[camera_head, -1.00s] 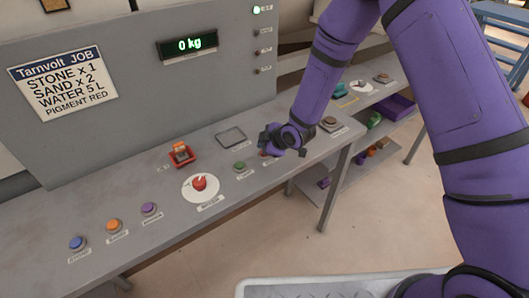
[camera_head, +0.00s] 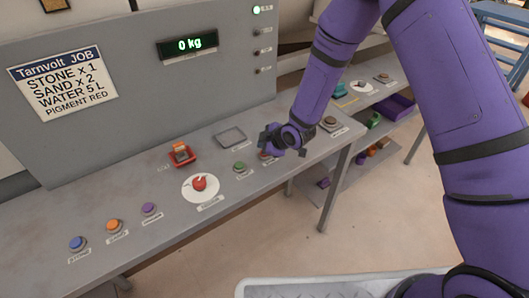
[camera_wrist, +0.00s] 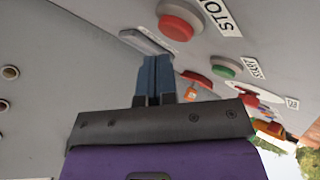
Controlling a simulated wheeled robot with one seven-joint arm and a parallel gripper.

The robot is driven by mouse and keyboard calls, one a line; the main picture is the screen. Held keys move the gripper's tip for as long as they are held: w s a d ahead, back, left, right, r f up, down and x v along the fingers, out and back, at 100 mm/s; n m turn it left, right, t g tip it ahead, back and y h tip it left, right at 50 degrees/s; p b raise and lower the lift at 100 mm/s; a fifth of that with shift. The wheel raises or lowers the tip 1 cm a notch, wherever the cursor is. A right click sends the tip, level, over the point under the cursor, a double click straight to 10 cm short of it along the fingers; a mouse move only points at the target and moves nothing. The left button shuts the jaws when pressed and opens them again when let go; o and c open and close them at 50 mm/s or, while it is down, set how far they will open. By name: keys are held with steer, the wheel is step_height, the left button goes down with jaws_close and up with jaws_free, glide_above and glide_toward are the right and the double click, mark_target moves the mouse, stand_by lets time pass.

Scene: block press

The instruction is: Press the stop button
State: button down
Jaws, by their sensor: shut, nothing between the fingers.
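The stop button (camera_wrist: 180,18) is a red dome in a grey ring at the top of the wrist view, beside a white label reading STOP. In the head view it is mostly hidden by my gripper (camera_head: 270,145). My gripper (camera_wrist: 153,62) is shut and empty, its blue-grey fingers together. In the wrist view the fingertips lie below and a little left of the button, with a visible gap between them. The height above the panel is hard to tell.
A green button (camera_head: 240,167) labelled START and a red knob on a white dial (camera_head: 200,185) sit left of my gripper. Blue (camera_head: 78,243), orange (camera_head: 113,226) and purple (camera_head: 149,209) buttons line the front left. The display (camera_head: 188,45) reads 0 kg.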

steer(key=shift+f, duration=0.2)
steer(key=shift+f, duration=0.2)
steer(key=shift+f, duration=0.5)
stand_by(1.1)
steer(key=shift+r, duration=0.9)
steer(key=shift+r, duration=0.1)
steer(key=shift+r, duration=2.4)
